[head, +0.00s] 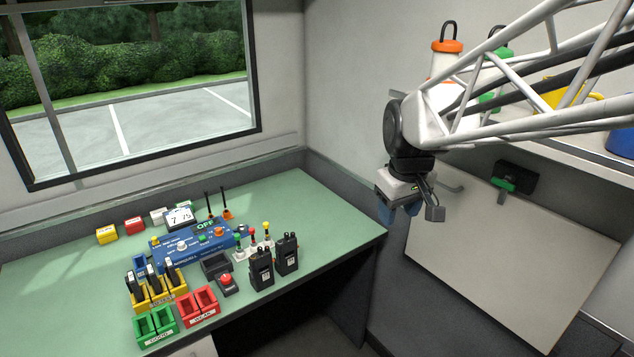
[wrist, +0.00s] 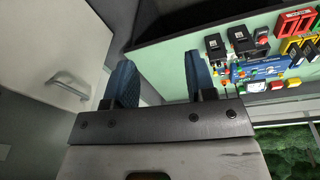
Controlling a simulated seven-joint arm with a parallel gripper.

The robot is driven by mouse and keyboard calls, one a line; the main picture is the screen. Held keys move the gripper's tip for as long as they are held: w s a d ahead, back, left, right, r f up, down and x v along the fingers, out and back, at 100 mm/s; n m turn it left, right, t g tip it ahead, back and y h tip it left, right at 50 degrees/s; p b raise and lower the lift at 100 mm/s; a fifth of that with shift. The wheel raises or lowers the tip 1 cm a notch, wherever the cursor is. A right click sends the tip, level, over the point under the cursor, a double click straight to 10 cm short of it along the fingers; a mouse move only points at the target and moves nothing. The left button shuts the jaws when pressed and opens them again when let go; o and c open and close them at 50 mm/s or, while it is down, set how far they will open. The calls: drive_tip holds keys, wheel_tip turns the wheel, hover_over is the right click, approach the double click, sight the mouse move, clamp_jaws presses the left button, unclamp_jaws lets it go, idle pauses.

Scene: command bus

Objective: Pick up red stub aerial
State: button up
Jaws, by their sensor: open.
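The red stub aerial (head: 252,232) appears as a small red-topped piece standing on the green desk, between a green-topped stub (head: 239,239) and a yellow-topped one (head: 266,226). It stands behind two black handheld radios and right of the blue console. My gripper (head: 398,213) is open and empty, high up and well to the right of the desk. In the wrist view its two blue fingers (wrist: 160,78) stand apart with nothing between them. The desk's items show at the wrist view's upper right, but the red stub is too small to tell there.
Two black radios (head: 274,262) stand in front of the stubs. The blue console (head: 185,248), a red button box (head: 226,284), yellow racks (head: 158,290) and red and green bins crowd the desk. A pale panel (head: 505,255) with a handle is right. The desk's back right is clear.

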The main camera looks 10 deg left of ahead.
drive_tip(key=w+a+f+n, duration=0.3)
drive_tip(key=w+a, duration=0.6)
drive_tip(key=n+g, duration=0.2)
drive_tip(key=n, duration=0.6)
hover_over(252, 229)
drive_tip(key=f, duration=1.7)
drive_tip(key=shift+s+d+f, duration=0.1)
drive_tip(key=shift+d, duration=0.25)
drive_tip(key=shift+a+f, duration=0.3)
drive_tip(key=shift+a, duration=0.05)
drive_tip(key=shift+f, duration=1.25)
drive_tip(key=shift+f, duration=0.1)
